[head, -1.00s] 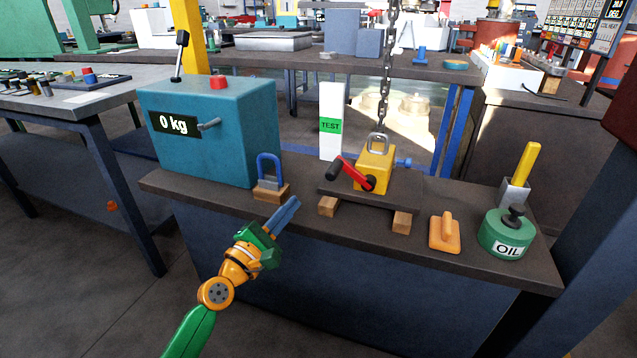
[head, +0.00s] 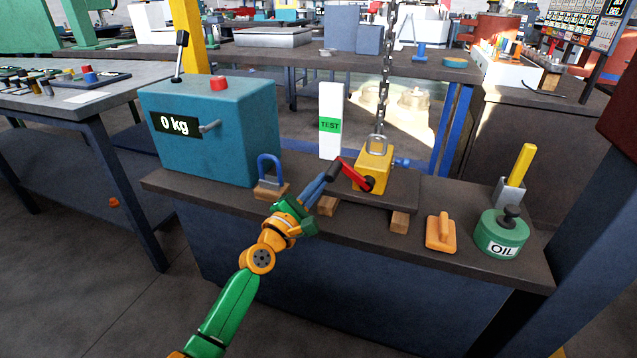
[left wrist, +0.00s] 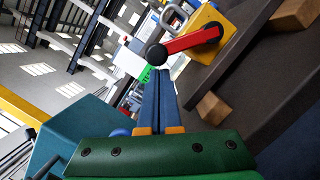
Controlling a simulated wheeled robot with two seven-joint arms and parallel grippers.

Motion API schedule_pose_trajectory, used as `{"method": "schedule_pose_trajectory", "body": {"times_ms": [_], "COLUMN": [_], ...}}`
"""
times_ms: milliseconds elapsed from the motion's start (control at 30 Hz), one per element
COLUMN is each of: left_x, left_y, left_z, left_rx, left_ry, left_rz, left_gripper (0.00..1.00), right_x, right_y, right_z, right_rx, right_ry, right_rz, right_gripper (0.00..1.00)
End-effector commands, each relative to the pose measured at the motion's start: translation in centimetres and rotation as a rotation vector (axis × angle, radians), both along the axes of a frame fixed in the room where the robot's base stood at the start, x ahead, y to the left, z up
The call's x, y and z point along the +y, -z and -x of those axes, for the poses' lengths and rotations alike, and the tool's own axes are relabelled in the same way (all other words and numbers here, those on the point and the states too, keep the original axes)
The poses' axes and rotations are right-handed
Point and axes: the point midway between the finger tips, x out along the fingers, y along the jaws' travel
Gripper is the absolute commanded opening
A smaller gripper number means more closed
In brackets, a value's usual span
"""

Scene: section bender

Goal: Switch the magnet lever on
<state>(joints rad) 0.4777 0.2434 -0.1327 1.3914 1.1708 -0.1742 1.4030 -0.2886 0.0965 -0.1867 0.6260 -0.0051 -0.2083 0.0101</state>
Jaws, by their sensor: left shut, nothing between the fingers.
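The magnet is a yellow block (head: 375,165) with a shackle on top, on a dark plate over wooden blocks on the bench. Its red lever (head: 352,175) runs up and left from the pivot to a black knob (head: 333,171). My left gripper (head: 320,181) is shut and empty, its blue fingertips close to the knob. In the left wrist view the fingers (left wrist: 158,75) point at the black knob (left wrist: 156,54), with the red lever (left wrist: 190,42) running right to the yellow block (left wrist: 207,32). I cannot tell whether they touch. My right gripper is not in view.
A chain (head: 386,80) hangs over the magnet. An orange float (head: 441,232) and a green oil can (head: 500,232) stand to the right. A white TEST block (head: 331,105) stands behind.

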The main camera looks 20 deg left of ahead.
Motion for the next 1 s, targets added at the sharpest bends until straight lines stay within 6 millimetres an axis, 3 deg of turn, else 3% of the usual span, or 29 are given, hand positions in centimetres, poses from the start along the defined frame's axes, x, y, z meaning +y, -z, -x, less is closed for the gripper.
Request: {"method": "schedule_pose_trajectory", "body": {"times_ms": [733,1000], "left_x": [-0.4,-1.1], "left_y": [-1.5,-3.1], "left_z": [0.0,0.0], "left_rx": [-0.005,-0.01], "left_ry": [0.001,0.001], "left_rz": [-0.132,-0.26], "left_gripper": [0.0,0.0], "right_x": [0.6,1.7], "right_y": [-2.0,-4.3], "right_z": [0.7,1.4], "right_rx": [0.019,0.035], "right_ry": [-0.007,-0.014], "right_rz": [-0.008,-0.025], "right_gripper": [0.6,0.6]}}
